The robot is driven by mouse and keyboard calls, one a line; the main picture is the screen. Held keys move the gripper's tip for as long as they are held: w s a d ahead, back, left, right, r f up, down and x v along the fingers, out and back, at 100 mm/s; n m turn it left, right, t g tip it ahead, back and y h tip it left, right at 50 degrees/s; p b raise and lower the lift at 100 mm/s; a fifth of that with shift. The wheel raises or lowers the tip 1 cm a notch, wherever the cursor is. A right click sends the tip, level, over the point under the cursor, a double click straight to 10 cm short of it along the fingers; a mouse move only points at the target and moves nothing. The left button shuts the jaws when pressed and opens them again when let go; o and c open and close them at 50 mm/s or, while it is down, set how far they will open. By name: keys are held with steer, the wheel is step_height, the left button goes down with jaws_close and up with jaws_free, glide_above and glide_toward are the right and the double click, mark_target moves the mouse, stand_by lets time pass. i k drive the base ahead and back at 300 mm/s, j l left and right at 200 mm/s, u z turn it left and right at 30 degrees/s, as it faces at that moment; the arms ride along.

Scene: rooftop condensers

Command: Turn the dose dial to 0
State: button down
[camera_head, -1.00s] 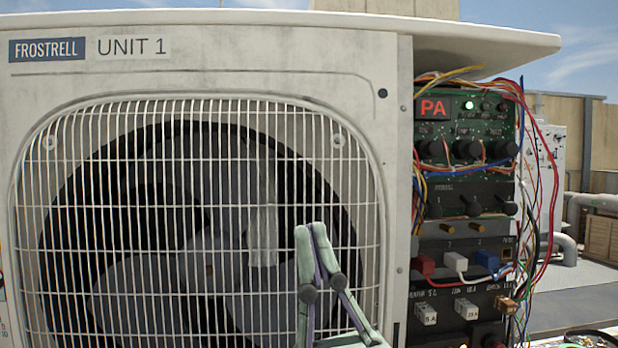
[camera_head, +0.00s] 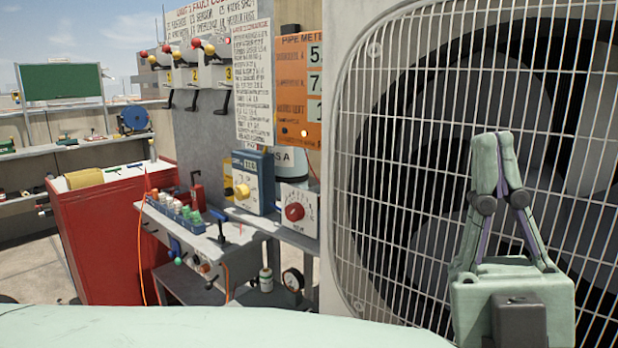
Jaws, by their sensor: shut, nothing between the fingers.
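My gripper (camera_head: 497,150) is shut and empty, pointing up in front of the fan grille at the right. Two dials show left of it, well apart from it. One is a red round knob (camera_head: 295,212) on a white plate with printed marks around it. The other is a yellow knob (camera_head: 242,191) on a blue box with a white face and a small display (camera_head: 252,180). The lettering on both is too small to read, so I cannot tell which is the dose dial or where either points.
The condenser with its wire grille (camera_head: 430,170) fills the right. A grey bench (camera_head: 205,247) holds bottles with coloured caps. A red cabinet (camera_head: 105,240) stands left of it. Levers numbered 1 to 3 (camera_head: 198,75) and an orange meter panel (camera_head: 292,95) hang above.

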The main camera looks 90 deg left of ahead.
mark_target(242, 192)
steer(key=u, duration=2.85)
